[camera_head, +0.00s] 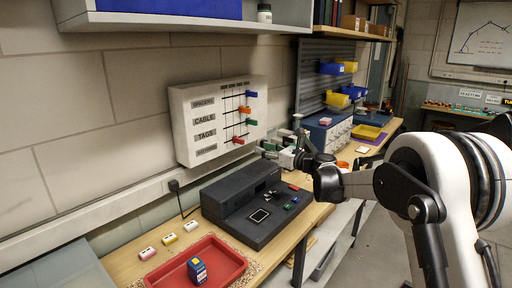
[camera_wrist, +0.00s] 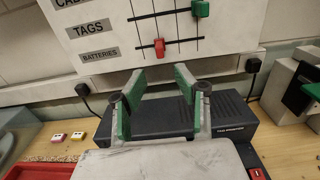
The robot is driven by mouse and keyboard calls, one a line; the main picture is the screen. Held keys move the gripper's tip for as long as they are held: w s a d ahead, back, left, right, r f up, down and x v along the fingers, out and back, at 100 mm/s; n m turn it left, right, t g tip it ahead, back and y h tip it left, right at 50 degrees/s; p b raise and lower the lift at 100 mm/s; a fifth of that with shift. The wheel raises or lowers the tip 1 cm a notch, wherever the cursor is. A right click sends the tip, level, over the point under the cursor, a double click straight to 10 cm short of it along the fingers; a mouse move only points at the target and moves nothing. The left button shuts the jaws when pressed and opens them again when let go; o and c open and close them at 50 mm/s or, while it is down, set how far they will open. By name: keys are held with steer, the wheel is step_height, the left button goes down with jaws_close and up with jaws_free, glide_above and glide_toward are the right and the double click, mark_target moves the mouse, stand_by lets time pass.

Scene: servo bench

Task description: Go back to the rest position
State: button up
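My gripper (camera_head: 274,149) is held above the dark bench unit, in front of the wall panel. In the wrist view its two green-padded fingers (camera_wrist: 161,78) stand apart with nothing between them. It is open and empty. The white wall panel (camera_head: 218,112) has labelled rows and coloured sliders. In the wrist view a red slider (camera_wrist: 159,47) and a green slider (camera_wrist: 200,8) show beyond the fingertips. The dark unit (camera_head: 240,190) lies below the gripper and partly behind the fingers in the wrist view.
A red tray (camera_head: 165,277) holding a blue box (camera_head: 197,270) sits at the front left of the bench. Small coloured blocks (camera_head: 170,239) lie behind it. A shelf (camera_head: 200,22) overhangs the panel. Blue and yellow bins (camera_head: 340,99) stand farther back. Open floor (camera_head: 370,250) lies right of the bench.

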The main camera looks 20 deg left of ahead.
steer(key=shift+s+d, duration=0.15)
steer(key=shift+d, duration=0.15)
steer(key=s+d+r+n+h, duration=0.3)
steer(key=s+d+n+h, duration=0.15)
steer(key=s+d, duration=0.55)
steer(key=s+d+r+n+h, duration=0.3)
steer(key=s+d+n, duration=0.4)
steer(key=d, duration=0.4)
steer(key=s+d+f+n+h, duration=0.3)
steer(key=s+d+f, duration=0.1)
steer(key=s+d, duration=0.4)
steer(key=s+d+f+n+h+b, duration=0.1)
steer(key=s+d+f+n+h, duration=0.2)
steer(key=s+d, duration=0.6)
steer(key=s+d+f+n+h, duration=0.3)
steer(key=s+d+f, duration=0.3)
steer(key=s+d, duration=0.3)
steer(key=s+n, duration=0.1)
steer(key=s, duration=0.3)
steer(key=shift+s+n+t+b, duration=0.3)
steer(key=shift+n+t+b, duration=0.05)
steer(key=shift+t+b, duration=0.05)
